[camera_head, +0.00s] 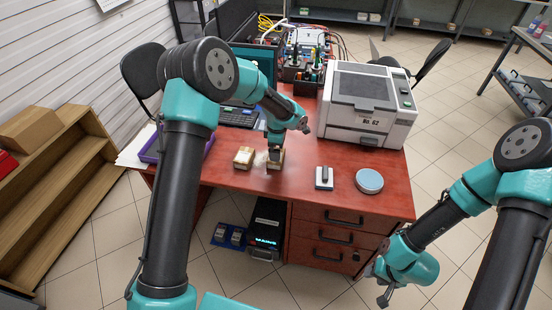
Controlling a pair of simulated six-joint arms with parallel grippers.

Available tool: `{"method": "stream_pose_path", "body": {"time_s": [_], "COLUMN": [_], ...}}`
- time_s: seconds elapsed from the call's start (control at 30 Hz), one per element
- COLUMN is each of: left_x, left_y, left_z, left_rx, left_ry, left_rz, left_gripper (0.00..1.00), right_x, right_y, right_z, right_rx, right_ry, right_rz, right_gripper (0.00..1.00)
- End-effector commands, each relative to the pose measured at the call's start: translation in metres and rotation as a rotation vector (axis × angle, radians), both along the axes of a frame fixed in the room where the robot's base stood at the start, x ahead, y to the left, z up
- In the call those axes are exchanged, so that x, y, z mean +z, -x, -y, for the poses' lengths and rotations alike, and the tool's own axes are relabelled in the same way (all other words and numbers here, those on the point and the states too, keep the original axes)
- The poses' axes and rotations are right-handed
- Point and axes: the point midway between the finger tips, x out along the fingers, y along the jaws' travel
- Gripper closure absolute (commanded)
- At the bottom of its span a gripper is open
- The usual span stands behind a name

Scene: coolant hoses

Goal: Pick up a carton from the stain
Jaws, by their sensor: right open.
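Two small tan cartons are on the red desk in the head view. One carton (243,157) stands free near the desk's front left edge. The other carton (274,165) is just right of it, partly hidden by my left gripper (276,155), which points down at its top. I cannot tell whether the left jaws are around it or only over it. A pale patch that may be the stain (260,159) shows on the desk between the cartons. My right gripper (376,284) is open and empty, in front of the desk's right side and below its top.
Right of the cartons lie a grey block with a dark handle (324,178) and a round blue-grey tin (369,181). A white printer (368,104) stands behind them. A purple tray (178,146) is at the left, and tools and cables crowd the back.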

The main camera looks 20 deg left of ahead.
Motion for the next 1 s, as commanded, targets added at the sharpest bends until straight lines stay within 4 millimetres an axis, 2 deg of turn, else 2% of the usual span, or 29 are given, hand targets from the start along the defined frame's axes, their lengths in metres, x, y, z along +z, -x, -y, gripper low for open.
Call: {"method": "stream_pose_path", "body": {"time_s": [0.23, 0.6, 1.0], "left_x": [-0.006, -0.049, -0.052], "left_y": [0.001, 0.003, 0.003], "left_z": [-0.001, -0.005, -0.005], "left_rx": [0.0, -0.001, 0.0], "left_ry": [0.0, -0.001, 0.0], "left_rz": [-0.002, -0.002, -0.001], "left_gripper": [0.0, 0.0, 0.0], "right_x": [0.0, 0.0, 0.0], "right_y": [0.0, 0.0, 0.0], "right_z": [0.0, 0.0, 0.0], "right_rx": [0.0, 0.0, 0.0], "right_ry": [0.0, 0.0, 0.0], "right_rz": [0.0, 0.0, 0.0], "right_gripper": [0.57, 0.57, 0.57]}}
